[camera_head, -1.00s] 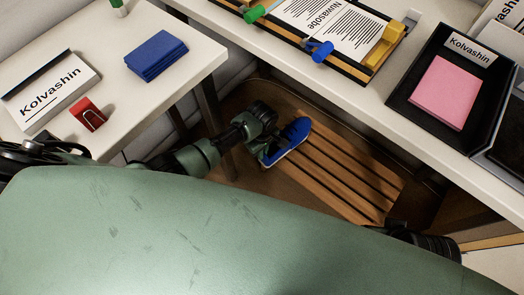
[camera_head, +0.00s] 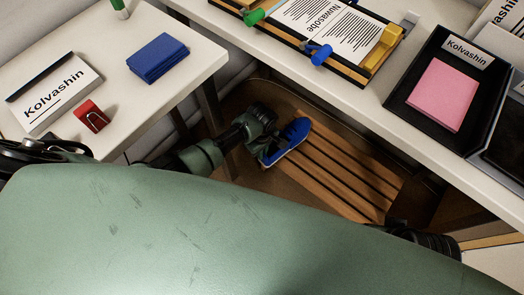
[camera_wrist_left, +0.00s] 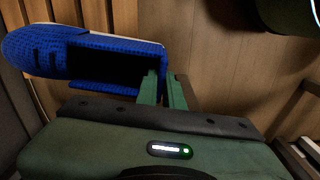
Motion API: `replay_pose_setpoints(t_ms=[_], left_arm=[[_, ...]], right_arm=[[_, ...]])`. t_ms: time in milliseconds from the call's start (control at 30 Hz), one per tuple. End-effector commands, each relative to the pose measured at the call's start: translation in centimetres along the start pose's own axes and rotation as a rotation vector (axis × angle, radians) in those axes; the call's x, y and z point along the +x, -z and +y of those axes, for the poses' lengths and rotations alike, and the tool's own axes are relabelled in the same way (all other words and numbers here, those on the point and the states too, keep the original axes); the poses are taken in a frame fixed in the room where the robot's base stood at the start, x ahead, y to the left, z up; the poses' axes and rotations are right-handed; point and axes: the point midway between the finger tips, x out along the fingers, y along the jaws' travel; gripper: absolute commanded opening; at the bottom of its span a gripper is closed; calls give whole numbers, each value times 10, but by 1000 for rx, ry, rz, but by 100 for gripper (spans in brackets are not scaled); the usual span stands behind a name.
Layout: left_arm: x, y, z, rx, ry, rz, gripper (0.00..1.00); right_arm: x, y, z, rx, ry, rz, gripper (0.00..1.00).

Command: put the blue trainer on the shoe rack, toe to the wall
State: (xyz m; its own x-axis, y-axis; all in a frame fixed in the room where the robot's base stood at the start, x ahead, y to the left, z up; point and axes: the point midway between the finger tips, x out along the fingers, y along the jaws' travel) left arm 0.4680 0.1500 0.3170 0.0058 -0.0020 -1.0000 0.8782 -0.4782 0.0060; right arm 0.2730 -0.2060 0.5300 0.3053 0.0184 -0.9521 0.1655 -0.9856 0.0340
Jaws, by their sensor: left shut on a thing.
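The blue trainer (camera_head: 289,140) is at the left end of the slatted wooden shoe rack (camera_head: 345,172), under the desk. Its toe points up and to the right in the head view. My left gripper (camera_head: 266,152) is shut on its heel end. In the left wrist view the trainer (camera_wrist_left: 85,52) lies to the left, its dark opening facing the camera, and the green fingers of my left gripper (camera_wrist_left: 163,88) meet its heel edge. I cannot tell whether the sole touches the slats. My right gripper is not in view.
A white desk (camera_head: 375,100) overhangs the rack, carrying a clip frame with paper, a black tray (camera_head: 440,85) with a pink pad and several coloured clips. A second white table (camera_head: 130,100) at left holds a blue block, a red clip and a Kolvashin box. The rack's right part is bare.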

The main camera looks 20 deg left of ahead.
Motion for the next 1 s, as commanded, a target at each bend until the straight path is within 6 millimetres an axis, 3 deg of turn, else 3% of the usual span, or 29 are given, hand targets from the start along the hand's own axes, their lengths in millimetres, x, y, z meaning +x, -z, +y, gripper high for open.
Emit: replay_pose_setpoints(t_ms=[1000], left_arm=[[15,-1,2,0,-3,-1,0]], right_arm=[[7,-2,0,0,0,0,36]])
